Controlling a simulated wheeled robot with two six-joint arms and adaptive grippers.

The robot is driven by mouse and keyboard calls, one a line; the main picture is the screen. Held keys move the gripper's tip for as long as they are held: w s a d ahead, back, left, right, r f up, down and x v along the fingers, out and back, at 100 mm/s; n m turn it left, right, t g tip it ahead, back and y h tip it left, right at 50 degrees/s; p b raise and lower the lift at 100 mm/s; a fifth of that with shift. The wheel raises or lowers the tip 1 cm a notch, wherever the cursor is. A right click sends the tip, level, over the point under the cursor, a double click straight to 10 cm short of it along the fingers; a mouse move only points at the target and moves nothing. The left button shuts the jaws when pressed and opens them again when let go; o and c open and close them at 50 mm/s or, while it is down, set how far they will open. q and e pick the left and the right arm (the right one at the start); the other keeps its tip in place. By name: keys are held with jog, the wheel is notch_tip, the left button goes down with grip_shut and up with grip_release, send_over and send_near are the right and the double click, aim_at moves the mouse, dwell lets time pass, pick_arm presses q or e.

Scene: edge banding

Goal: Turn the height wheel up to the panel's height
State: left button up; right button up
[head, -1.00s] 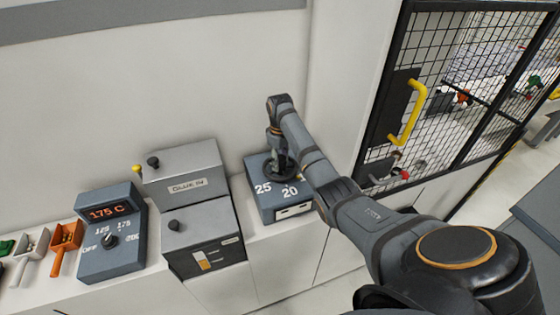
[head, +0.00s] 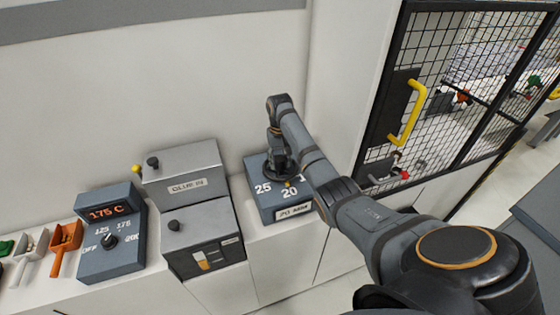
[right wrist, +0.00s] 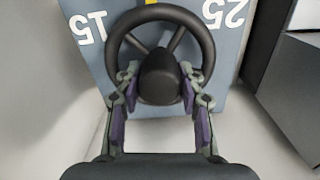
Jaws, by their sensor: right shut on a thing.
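The black height wheel (right wrist: 199,30) sits on top of the blue-grey height box (head: 264,203). The wheel also shows in the head view (head: 283,174), partly covered by my right arm. The box has the marks 25, 20 and part of another number, with a yellow pointer (head: 288,184) by the 20. Its front label (head: 294,211) seems to read 20 MM. My right gripper (right wrist: 160,84) points down and is shut on the wheel's hub, one finger on each side. No panel can be made out. My left gripper is not in view.
Left of the height box stand the grey glue unit (head: 187,184) and the temperature box (head: 110,245), showing 175 C. Orange (head: 66,237) and white scoops lie further left. A mesh guard door with a yellow handle (head: 410,112) is on the right.

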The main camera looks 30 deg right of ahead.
aim_at(280, 158)
dwell(0.3)
jog(key=o, duration=1.2)
jog(key=shift+r, duration=0.25)
notch_tip(280, 158, up, 7)
jog(key=shift+f, duration=0.1)
